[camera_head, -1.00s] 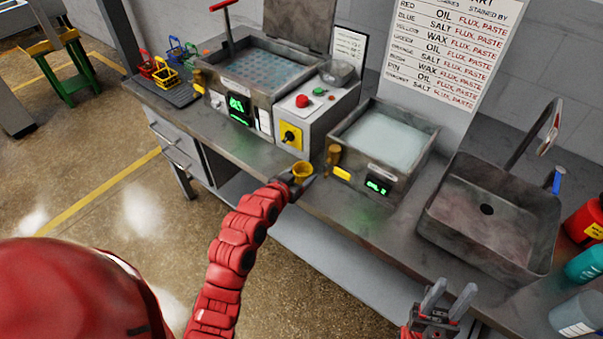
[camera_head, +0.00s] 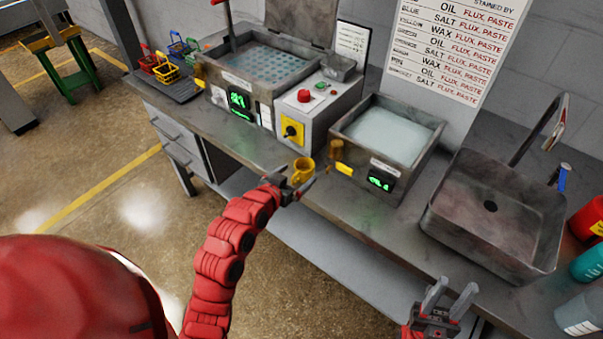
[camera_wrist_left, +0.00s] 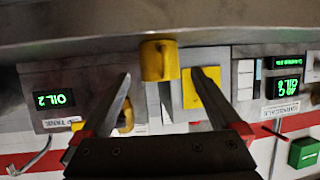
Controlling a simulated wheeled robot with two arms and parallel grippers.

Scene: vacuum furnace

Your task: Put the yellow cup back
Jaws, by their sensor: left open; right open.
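The yellow cup (camera_head: 303,169) stands on the workbench near its front edge, between the two furnace-like units. My left gripper (camera_head: 292,184) is open and empty, just in front of the cup on the near side. In the left wrist view, which is upside down, the cup (camera_wrist_left: 159,62) shows beyond the spread fingertips, centred between them, with no finger visibly closed on it. My right gripper (camera_head: 450,296) is open and empty, low at the right, in front of the bench below the sink.
A small brown-yellow object (camera_head: 335,151) stands right of the cup beside the oil bath (camera_head: 388,139). The control box (camera_head: 318,108) is behind the cup. Coloured wire baskets (camera_head: 166,70) stand on a dark mat (camera_head: 186,92) at left. A sink (camera_head: 492,213) is at right.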

